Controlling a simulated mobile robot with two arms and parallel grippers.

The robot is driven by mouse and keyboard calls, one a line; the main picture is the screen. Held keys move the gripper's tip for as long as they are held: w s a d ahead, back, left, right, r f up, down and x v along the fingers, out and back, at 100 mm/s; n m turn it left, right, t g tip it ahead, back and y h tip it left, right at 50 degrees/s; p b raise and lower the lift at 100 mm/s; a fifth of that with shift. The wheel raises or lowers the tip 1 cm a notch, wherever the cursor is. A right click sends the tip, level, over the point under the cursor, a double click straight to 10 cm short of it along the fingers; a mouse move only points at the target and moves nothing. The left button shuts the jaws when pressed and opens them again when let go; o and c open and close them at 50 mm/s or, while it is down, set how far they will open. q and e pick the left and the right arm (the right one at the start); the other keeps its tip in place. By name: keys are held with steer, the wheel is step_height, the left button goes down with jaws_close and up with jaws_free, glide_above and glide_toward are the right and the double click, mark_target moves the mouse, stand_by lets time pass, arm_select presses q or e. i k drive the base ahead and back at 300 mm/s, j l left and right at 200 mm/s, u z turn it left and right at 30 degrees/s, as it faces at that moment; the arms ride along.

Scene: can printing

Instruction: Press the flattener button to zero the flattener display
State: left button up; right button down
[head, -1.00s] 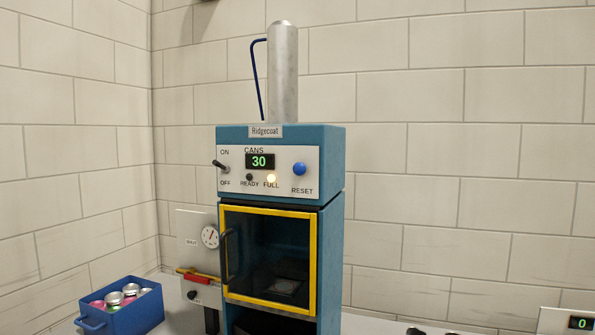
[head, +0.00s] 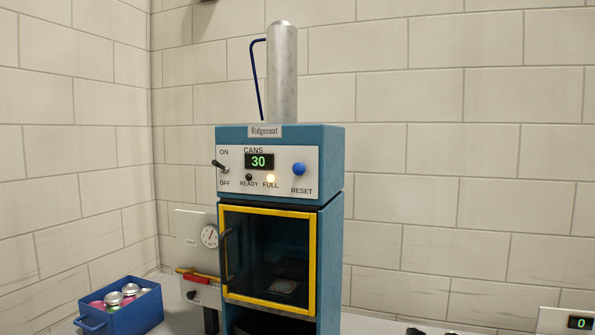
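The flattener (head: 331,225) is a tall blue machine labelled "Ridgecoat" in the middle of the head view. Its display (head: 260,161), under the word CANS, reads 30 in green. The blue round button (head: 299,169) sits on the right of the white panel above the word RESET. The ON/OFF switch lever (head: 220,166) is at the panel's left and points up toward ON. The yellow-framed door (head: 268,257) below is shut. Neither of my grippers is in view.
A blue bin (head: 122,316) with several cans stands at lower left. A grey panel (head: 196,240) with a round gauge and a red-and-yellow handle is left of the flattener. A device (head: 565,322) showing 0 is at the lower right edge. Space before the button looks clear.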

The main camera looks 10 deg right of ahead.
mark_target(299, 169)
steer(key=i+j+z, duration=0.1)
steer(key=j, duration=0.25)
steer(key=i+j, duration=0.3)
steer(key=i+j+z, duration=0.15)
steer(key=j, duration=0.25)
steer(key=i+j, duration=0.2)
steer(key=j, duration=0.2)
steer(key=i+j+z, duration=0.15)
steer(key=j, duration=0.2)
steer(key=i, duration=0.05)
